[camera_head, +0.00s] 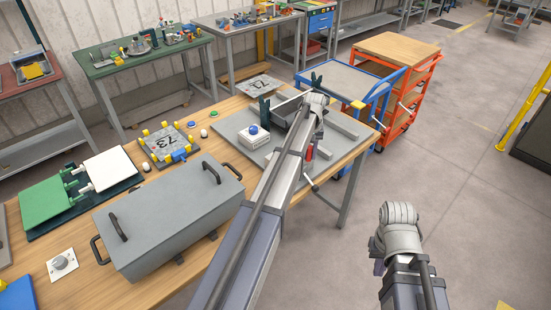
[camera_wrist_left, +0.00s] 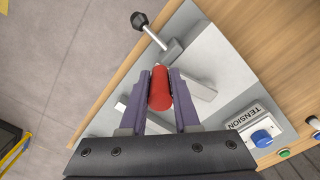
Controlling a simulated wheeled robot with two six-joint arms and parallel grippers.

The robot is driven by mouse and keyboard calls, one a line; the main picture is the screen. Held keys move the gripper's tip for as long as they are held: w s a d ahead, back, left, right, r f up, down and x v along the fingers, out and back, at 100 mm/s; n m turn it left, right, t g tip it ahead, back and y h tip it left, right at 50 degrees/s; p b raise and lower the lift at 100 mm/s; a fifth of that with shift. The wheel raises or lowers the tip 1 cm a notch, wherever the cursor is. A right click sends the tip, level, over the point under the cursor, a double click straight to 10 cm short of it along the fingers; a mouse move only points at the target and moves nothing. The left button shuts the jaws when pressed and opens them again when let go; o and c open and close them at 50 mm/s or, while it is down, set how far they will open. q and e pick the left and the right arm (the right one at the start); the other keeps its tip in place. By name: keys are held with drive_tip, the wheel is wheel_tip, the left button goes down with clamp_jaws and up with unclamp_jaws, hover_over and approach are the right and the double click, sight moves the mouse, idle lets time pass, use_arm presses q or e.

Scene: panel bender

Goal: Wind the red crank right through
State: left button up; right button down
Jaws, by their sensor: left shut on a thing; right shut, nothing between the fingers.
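The red crank handle (camera_wrist_left: 160,88) stands between the two purple fingers of my left gripper (camera_wrist_left: 161,74) in the left wrist view, and the fingers are shut on it. In the head view a bit of the red handle (camera_head: 309,153) shows beside my left forearm, which hides most of that gripper and the crank. The crank sits over a grey base plate (camera_head: 269,152) at the bench's right end. My right gripper (camera_head: 378,267) hangs over open floor, mostly hidden behind its wrist, shut and empty.
A white box with a blue button (camera_head: 253,132), marked TENSION, stands left of the crank. A black-knobbed lever (camera_wrist_left: 140,20) juts past the bench edge. A grey lidded box (camera_head: 168,215) is nearer.

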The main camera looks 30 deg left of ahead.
use_arm(q)
drive_tip(key=shift+s+a, duration=0.3)
drive_tip(key=shift+s, duration=0.4)
drive_tip(key=shift+s+a, duration=0.3)
drive_tip(key=shift+s, duration=0.4)
drive_tip(key=shift+a, duration=0.1)
drive_tip(key=shift+s+a, duration=0.95)
drive_tip(key=shift+s, duration=0.3)
drive_tip(key=o, duration=0.9)
drive_tip(key=shift+d, duration=0.1)
wheel_tip(320, 180, up, 8)
drive_tip(key=p, duration=0.8)
